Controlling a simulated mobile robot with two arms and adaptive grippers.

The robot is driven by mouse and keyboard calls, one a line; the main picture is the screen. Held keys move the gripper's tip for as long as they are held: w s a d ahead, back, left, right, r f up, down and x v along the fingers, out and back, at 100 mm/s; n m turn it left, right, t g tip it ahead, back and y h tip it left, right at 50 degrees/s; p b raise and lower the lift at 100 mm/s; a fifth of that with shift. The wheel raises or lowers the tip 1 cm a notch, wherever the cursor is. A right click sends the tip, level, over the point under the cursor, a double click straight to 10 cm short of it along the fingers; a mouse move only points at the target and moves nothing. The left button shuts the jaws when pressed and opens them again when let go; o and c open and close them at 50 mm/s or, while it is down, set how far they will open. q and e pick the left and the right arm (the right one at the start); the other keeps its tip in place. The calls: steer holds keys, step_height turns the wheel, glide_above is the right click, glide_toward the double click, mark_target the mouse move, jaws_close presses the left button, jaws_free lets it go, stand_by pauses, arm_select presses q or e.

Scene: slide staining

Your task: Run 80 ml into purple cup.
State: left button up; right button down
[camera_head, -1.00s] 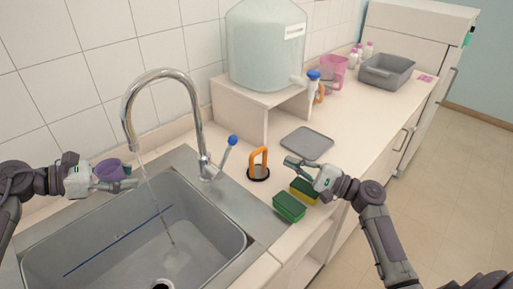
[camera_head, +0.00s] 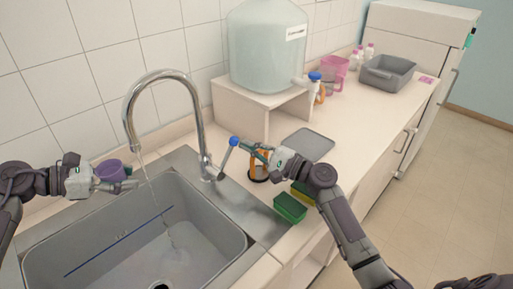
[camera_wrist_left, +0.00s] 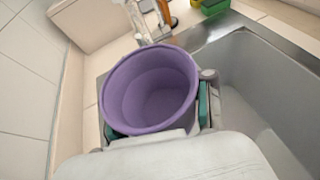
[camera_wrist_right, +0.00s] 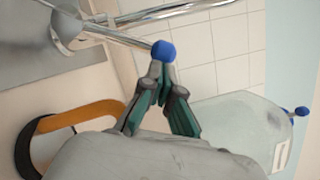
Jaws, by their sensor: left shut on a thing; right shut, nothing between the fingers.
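The purple cup (camera_head: 110,170) is held upright at the sink's left rim by my left gripper (camera_head: 97,184), which is shut on it. In the left wrist view the cup (camera_wrist_left: 150,95) stands between the fingers and no water shows inside. A thin water stream (camera_head: 147,178) runs from the curved faucet (camera_head: 165,74) into the sink, just right of the cup. The faucet lever (camera_head: 226,158) has a blue knob (camera_head: 234,141). My right gripper (camera_head: 249,147) is shut and empty, its tips at the knob; the right wrist view shows the knob (camera_wrist_right: 163,50) right at the fingertips, contact unclear.
The grey sink (camera_head: 225,225) fills the front left. Sponges (camera_head: 290,208) lie by the sink's right edge. A grey tray (camera_head: 312,142) lies behind. A large water tank (camera_head: 265,50) stands on a white stand (camera_head: 240,112).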

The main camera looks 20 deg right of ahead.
steer(key=shift+r, duration=0.1)
stand_by(0.3)
steer(key=shift+a+r+n, duration=0.15)
steer(key=shift+a+n, duration=0.05)
steer(key=shift+n, duration=0.2)
steer(key=shift+s+a+r+n+g, duration=0.15)
steer(key=shift+a+r+n+g, duration=0.05)
steer(key=shift+n+g, duration=0.1)
steer(key=shift+s+a+r+n+g+h, duration=0.1)
steer(key=shift+s+a+r+n+g, duration=0.25)
steer(key=shift+a+n, duration=0.45)
steer(key=shift+s+a+r+n+g+h, duration=0.1)
steer(key=shift+s+a+r+n+g, duration=0.1)
steer(key=shift+a+r+n, duration=0.6)
steer(key=shift+s+a+r+n+g+h, duration=0.1)
steer(key=shift+s+a+n+g, duration=0.35)
steer(key=shift+n, duration=0.65)
steer(key=shift+w+a, duration=0.1)
steer(key=shift+w, duration=0.05)
